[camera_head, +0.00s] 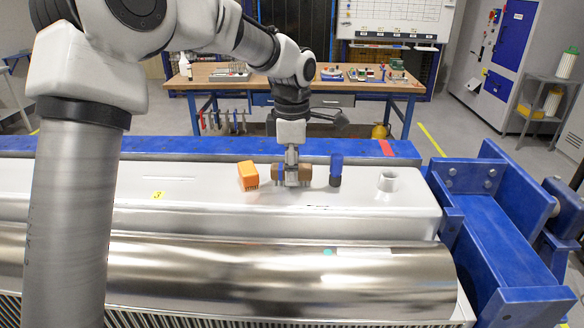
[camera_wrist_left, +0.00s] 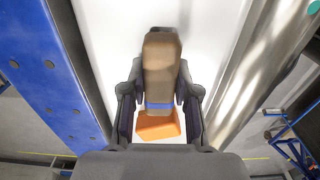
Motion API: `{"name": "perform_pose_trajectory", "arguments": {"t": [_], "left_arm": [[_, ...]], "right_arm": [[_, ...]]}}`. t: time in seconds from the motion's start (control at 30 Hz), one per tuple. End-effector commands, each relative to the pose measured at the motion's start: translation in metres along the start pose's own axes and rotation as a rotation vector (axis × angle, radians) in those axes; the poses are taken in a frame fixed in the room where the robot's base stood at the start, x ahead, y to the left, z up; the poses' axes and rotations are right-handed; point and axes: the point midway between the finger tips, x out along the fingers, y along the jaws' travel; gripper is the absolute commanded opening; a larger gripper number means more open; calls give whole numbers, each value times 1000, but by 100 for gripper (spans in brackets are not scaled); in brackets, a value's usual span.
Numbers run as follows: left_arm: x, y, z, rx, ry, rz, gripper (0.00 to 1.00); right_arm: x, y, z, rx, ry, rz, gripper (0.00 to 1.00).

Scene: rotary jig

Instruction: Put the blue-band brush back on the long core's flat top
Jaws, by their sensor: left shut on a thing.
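The blue-band brush (camera_head: 305,173) has a brown body; its blue band shows clearly in the wrist view (camera_wrist_left: 162,75). My left gripper (camera_head: 291,172) points down and is shut on the brush, with one finger on each side near the band. The long core (camera_head: 215,193) is a long white block with a flat top. The brush is at the flat top's level, towards its right part. I cannot tell whether its underside touches the surface. My right gripper is not in view.
An orange block-shaped brush (camera_head: 248,174) stands on the top just left of the gripper. A dark piece with a blue upper part (camera_head: 336,168) and a short white stub (camera_head: 388,181) are to the right. A shiny metal cylinder (camera_head: 270,275) lies in front; a blue frame (camera_head: 490,220) bounds the right end.

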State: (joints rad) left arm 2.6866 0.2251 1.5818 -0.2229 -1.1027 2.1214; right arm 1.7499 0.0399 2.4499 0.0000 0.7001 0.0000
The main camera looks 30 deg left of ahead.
Motion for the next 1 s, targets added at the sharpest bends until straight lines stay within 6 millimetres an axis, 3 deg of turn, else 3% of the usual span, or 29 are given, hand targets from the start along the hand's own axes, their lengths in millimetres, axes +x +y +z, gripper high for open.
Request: {"name": "perform_pose_trajectory", "arguments": {"t": [0.03, 0.07, 0.1, 0.4, 0.53, 0.9, 1.0], "left_arm": [[2, 0, 0, 0, 0, -1, 0], [2, 0, 0, 0, 0, -1, 41], [1, 0, 0, 0, 0, -1, 55], [0, 0, 0, 0, 0, 0, 55], [-10, 1, 0, -1, -1, 2, 55], [-100, 1, 0, -1, -1, 4, 55], [-115, 1, 0, -1, -1, 2, 55]], "right_arm": [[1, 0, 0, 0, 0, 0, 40], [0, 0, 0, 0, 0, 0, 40], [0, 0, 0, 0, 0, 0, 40], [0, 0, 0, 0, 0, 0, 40], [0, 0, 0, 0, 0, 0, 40], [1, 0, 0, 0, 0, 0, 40], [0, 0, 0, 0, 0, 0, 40]]}}
